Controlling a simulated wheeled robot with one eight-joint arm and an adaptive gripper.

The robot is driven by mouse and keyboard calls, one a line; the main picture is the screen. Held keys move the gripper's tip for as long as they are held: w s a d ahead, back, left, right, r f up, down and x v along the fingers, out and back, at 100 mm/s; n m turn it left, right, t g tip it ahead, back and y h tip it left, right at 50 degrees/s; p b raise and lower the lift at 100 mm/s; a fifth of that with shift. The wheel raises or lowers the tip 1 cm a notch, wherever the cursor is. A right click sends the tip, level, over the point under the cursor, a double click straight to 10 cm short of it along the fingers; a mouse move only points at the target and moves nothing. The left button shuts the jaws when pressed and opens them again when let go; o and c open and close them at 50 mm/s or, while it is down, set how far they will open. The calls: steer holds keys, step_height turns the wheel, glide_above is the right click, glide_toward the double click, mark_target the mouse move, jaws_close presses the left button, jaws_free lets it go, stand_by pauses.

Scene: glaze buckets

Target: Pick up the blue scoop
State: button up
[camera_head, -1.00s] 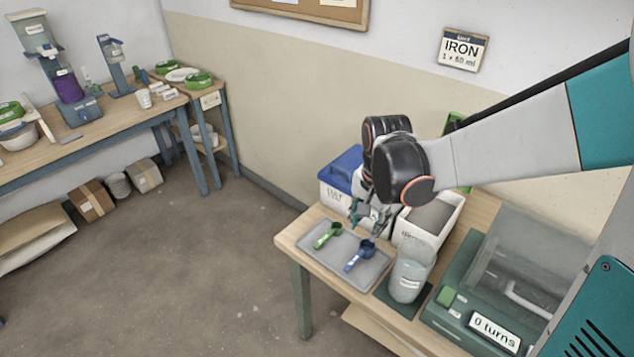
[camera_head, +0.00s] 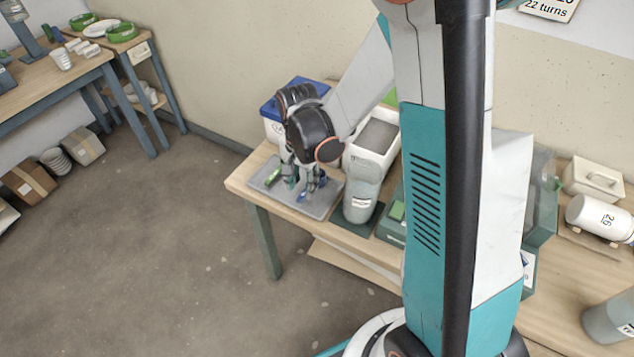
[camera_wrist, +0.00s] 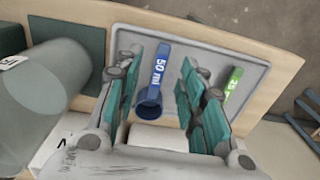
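The blue scoop (camera_wrist: 160,68), marked 50 ml, lies on the grey tray (camera_wrist: 222,53) in the wrist view, between the two fingers of my gripper (camera_wrist: 157,90). The fingers are spread, with a gap on each side of the scoop. In the head view the blue scoop (camera_head: 306,193) shows partly behind my gripper (camera_head: 301,185), which is low over the tray (camera_head: 322,208). The green scoop (camera_wrist: 232,83) lies on the same tray, just outside the right finger. It also shows in the head view (camera_head: 273,176).
A white bin (camera_head: 374,145) and a blue-lidded box (camera_head: 275,109) stand behind the tray. A white jar (camera_head: 600,218) lies farther right. The floor in front is clear.

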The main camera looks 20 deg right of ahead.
mark_target(303, 194)
steer(key=f+b, duration=0.1)
steer(key=f, duration=0.1)
steer(key=f+b, duration=0.1)
steer(key=f, duration=0.2)
steer(key=shift+w+d+f+b, duration=0.1)
steer(key=shift+w+b, duration=0.1)
steer(key=shift+b, duration=0.15)
jaws_close()
